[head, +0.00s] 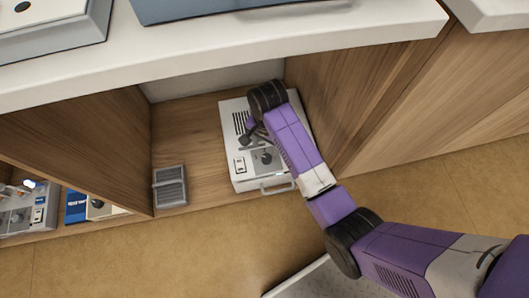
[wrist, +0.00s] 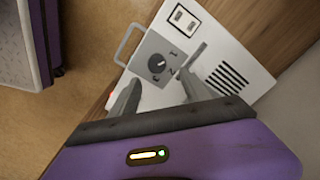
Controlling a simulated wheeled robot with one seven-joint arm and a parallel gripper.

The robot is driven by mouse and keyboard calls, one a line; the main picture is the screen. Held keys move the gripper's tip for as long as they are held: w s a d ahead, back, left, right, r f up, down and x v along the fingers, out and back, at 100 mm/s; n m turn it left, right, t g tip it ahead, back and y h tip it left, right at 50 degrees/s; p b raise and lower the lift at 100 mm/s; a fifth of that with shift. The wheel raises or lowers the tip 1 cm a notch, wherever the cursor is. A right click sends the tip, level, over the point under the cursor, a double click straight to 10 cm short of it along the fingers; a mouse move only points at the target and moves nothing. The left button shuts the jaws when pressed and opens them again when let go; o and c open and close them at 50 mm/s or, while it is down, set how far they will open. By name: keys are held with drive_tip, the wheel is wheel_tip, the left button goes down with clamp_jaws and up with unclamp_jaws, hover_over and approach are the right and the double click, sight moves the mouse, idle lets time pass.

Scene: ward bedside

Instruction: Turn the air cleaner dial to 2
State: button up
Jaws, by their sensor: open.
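The air cleaner (head: 232,112) is a white box on the floor of the wooden bay. Its dark round dial (head: 266,158) sits on a grey panel near the front handle. The dial (wrist: 157,63) is clear in the wrist view, with small marks around it on the panel. A light line crosses the knob, but I cannot tell which mark it points to. My gripper (wrist: 158,79) is open and empty above the air cleaner. Its fingers are on either side of the dial's near side, apparently not touching it. In the head view my gripper (head: 250,135) partly hides the top.
Wooden walls flank the bay, with a white counter (head: 240,62) above.

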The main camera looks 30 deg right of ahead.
sight(267, 157)
drive_tip(key=shift+s+f, duration=0.1)
drive_tip(key=shift+s, duration=0.2)
wheel_tip(267, 157, down, 8)
drive_tip(key=b, duration=0.3)
drive_tip(key=shift+r+b, duration=0.2)
drive_tip(key=shift+b, duration=0.2)
clamp_jaws()
